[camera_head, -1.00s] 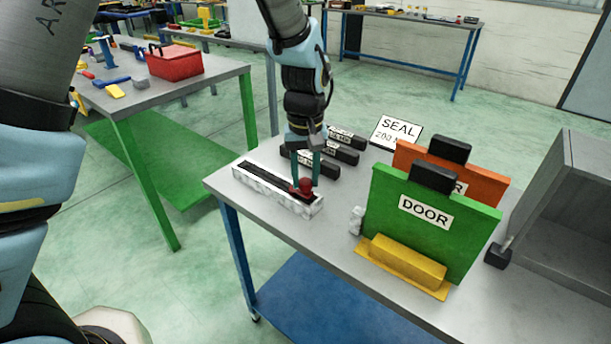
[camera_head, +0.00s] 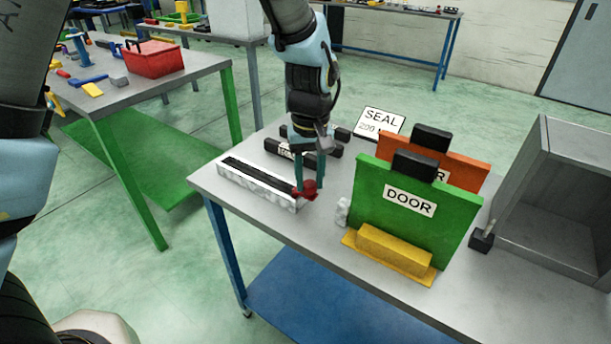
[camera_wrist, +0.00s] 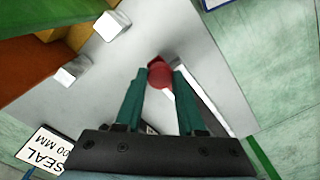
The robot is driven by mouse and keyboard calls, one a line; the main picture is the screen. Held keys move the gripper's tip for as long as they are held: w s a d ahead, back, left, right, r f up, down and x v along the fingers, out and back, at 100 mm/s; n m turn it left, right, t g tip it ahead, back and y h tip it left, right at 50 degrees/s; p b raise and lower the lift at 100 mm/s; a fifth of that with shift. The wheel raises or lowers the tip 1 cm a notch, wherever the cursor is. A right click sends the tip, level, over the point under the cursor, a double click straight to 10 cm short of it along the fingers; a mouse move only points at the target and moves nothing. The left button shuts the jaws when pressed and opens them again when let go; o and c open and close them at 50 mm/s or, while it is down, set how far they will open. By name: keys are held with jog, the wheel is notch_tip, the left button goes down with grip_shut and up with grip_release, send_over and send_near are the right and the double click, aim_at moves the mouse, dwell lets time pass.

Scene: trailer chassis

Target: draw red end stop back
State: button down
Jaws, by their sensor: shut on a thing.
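The red end stop (camera_head: 307,190) is at the near right end of the white rail block (camera_head: 262,193), which has a dark slot along its top. My gripper (camera_head: 310,182) points down with its teal fingers shut on the red end stop. In the wrist view the red end stop (camera_wrist: 160,74) shows between the fingertips (camera_wrist: 160,72). It sits beside or just past the end of the block, part of which shows behind the right finger. I cannot tell whether it still touches the block.
A green DOOR panel (camera_head: 415,210) stands in a yellow holder (camera_head: 390,254) to the right, with an orange panel (camera_head: 460,175) behind it. A small white piece (camera_head: 342,212) lies between block and panel. Black bars (camera_head: 290,150) and a SEAL sign (camera_head: 380,121) are behind my gripper.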

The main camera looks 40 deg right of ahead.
aim_at(311, 184)
jog(key=c, duration=0.5)
grip_release()
jog(key=shift+s+d, duration=0.1)
jog(key=shift+s, duration=0.15)
notch_tip(311, 184, up, 11)
jog(key=b, duration=0.2)
jog(key=shift+f, duration=0.1)
jog(key=w+a+f+n, duration=0.1)
jog(key=w+a, duration=0.7)
jog(key=a, duration=0.2)
jog(key=w+a+f+n, duration=0.1)
jog(key=w+a+n, duration=0.1)
jog(key=w+a, duration=0.75)
jog(key=s+a+f+n, duration=0.1)
jog(key=a, duration=1)
jog(key=s+a+f+t, duration=0.1)
jog(key=a+f, duration=0.1)
jog(key=a, duration=0.9)
jog(key=shift+s+a+f+n+t, duration=0.15)
jog(key=shift+s+a+n+t, duration=0.15)
jog(key=shift+s+a+n, duration=0.1)
